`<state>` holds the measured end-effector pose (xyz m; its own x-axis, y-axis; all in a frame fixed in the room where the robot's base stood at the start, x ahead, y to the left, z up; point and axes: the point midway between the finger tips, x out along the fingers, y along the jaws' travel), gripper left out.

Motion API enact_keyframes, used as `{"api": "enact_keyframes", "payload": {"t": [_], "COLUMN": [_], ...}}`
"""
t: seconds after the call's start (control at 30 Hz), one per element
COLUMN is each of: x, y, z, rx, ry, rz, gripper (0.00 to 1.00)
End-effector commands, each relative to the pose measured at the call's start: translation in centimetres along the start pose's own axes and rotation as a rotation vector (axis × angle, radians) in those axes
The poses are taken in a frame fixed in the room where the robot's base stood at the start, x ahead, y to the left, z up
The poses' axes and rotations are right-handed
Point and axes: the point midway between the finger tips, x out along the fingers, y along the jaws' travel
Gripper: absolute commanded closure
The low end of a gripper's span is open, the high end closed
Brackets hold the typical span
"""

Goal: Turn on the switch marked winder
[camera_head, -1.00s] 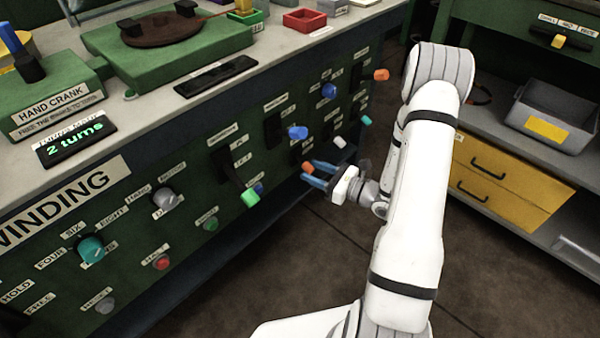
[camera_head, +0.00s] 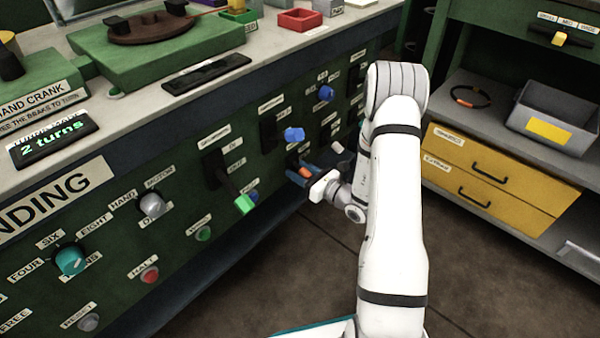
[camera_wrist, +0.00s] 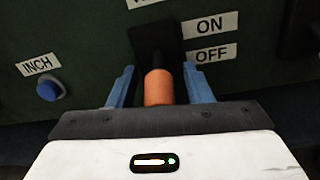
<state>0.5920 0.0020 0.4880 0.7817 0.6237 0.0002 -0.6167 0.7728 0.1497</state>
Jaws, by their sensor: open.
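An orange-tipped lever switch (camera_wrist: 158,88) stands out from a dark plate on the green panel, with ON and OFF labels to its right in the wrist view. Its handle points down and out, about level with the OFF label. The label above the plate is cut off, so I cannot read its name. The orange tip also shows in the head view (camera_head: 305,172). My gripper (camera_wrist: 160,90) is open, with one blue finger on each side of the orange tip; it also shows in the head view (camera_head: 302,171). I cannot tell whether either finger touches the tip.
A blue button (camera_wrist: 50,89) marked INCH is left of the lever. In the head view, a green-tipped lever (camera_head: 244,204) and a blue-tipped lever (camera_head: 294,134) are on the same panel. A yellow drawer unit (camera_head: 490,180) stands at right. Bare floor lies between.

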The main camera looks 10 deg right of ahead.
Motion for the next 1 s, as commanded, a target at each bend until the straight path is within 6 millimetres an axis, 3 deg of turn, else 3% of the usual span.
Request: {"api": "enact_keyframes", "payload": {"t": [0.13,0.67,1.0], "x": [0.00,0.03,-0.05], "y": [0.02,0.07,0.18], "z": [0.02,-0.01,0.60], "rx": [0.000,0.000,0.003], "ry": [0.000,0.001,0.053], "rz": [0.001,0.002,-0.006], "gripper": [0.54,0.98,0.99]}}
